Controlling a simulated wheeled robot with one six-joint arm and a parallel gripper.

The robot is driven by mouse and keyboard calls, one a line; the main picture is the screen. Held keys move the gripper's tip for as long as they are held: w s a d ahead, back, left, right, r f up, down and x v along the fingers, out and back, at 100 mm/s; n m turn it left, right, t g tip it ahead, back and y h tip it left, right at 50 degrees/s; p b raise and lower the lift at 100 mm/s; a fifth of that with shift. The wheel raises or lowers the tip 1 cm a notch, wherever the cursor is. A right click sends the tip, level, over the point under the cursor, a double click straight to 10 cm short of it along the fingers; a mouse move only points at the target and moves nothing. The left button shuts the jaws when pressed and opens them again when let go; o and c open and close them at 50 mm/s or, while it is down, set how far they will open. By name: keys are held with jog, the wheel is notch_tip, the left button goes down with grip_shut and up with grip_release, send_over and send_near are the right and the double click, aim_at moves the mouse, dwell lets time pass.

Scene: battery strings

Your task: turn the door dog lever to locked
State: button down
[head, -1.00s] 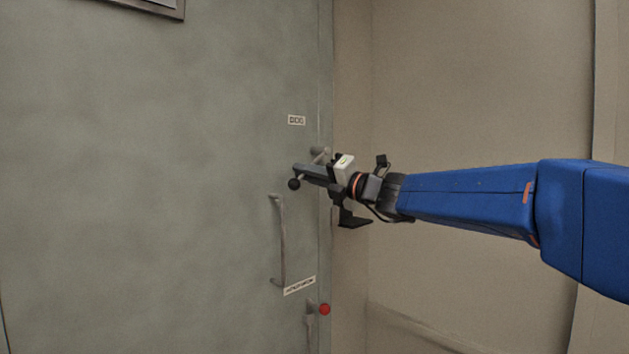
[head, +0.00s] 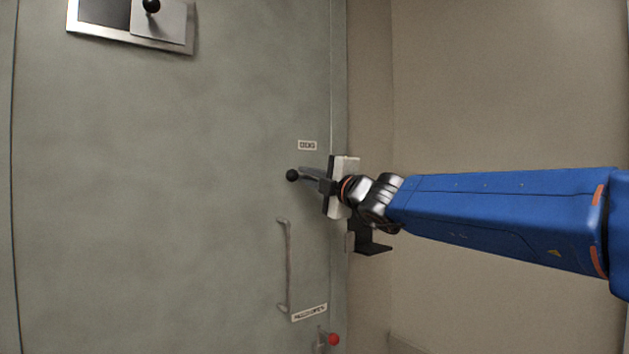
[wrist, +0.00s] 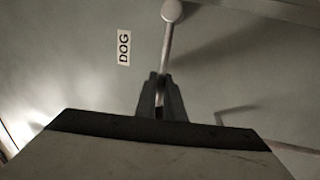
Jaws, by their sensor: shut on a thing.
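The door dog lever (wrist: 167,45) is a thin grey rod on the green-grey door (head: 160,200). In the head view its black ball knob (head: 292,176) sticks out left of my gripper (head: 313,180), and the lever lies about level, pointing left. In the wrist view the rod runs from a pale round hub (wrist: 172,10) down between my gripper's dark fingers (wrist: 160,88), which are shut on it. There the knob is hidden; in the head view my gripper hides the hub. The DOG label (wrist: 124,47) is beside the lever, and above it in the head view (head: 307,145).
A vertical pull handle (head: 288,265) is below the lever. Under it are a second label (head: 309,312) and a red knob (head: 333,339). A framed panel with a black knob (head: 151,5) is at upper left. A beige wall (head: 480,90) stands right of the door.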

jog(key=shift+d+r, duration=0.1)
jog(key=shift+r, duration=0.05)
jog(key=c, duration=1.9)
grip_release()
jog(key=shift+o, duration=0.2)
jog(key=v, duration=1.7)
jog(key=shift+s+d, duration=0.15)
